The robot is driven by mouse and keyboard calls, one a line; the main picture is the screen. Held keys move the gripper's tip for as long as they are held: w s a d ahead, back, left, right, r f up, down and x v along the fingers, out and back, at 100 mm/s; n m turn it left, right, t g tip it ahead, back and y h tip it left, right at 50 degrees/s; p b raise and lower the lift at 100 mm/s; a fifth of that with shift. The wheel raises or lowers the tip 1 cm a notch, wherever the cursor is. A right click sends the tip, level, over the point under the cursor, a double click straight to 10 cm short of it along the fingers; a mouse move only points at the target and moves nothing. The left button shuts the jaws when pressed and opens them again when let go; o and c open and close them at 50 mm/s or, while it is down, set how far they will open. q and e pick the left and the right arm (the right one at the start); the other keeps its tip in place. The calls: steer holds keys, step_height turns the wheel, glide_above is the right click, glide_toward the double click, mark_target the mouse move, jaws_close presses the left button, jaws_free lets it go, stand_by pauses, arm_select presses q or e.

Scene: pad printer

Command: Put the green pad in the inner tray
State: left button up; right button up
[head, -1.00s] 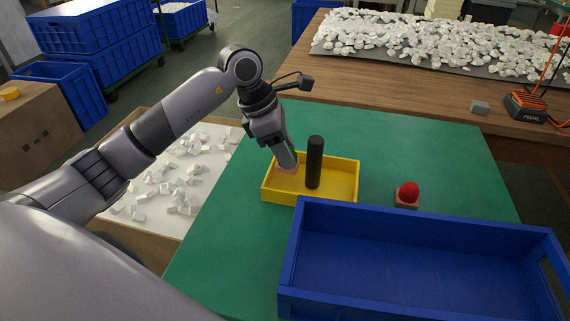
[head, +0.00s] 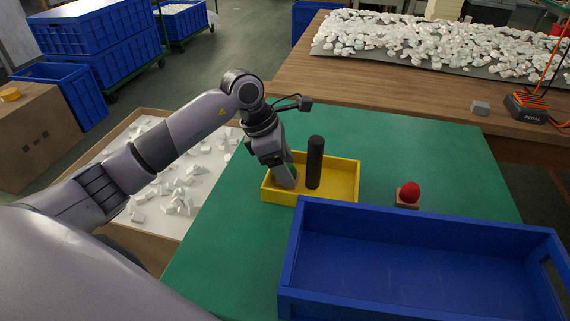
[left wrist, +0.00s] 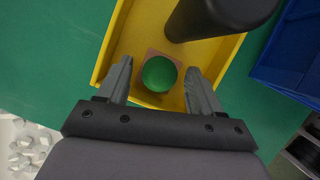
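The green pad (left wrist: 160,73), a round dome on a square brown base (left wrist: 149,92), sits in the yellow tray (left wrist: 108,50) in the left wrist view. In the head view the pad is hidden by my left gripper. My left gripper (head: 286,185) points down into the left part of the yellow tray (head: 340,196). In the wrist view its two fingers (left wrist: 158,66) are apart, one on each side of the pad, with gaps showing. A black cylinder (head: 315,163) stands upright in the tray, right of the gripper. My right gripper is not in view.
A large blue tray (head: 430,223) stands at the front right. A red pad (head: 408,191) on a brown base sits behind it. The green table top (head: 430,145) is clear at the back. A bin of white pieces (head: 180,185) is left of the table.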

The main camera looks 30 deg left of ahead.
arm_select(q)
steer(key=shift+a+r, duration=0.1)
steer(key=shift+r, duration=0.35)
steer(key=p+v, duration=0.1)
steer(key=v, duration=1)
steer(key=shift+s+a+r, duration=0.1)
steer(key=shift+r, duration=0.05)
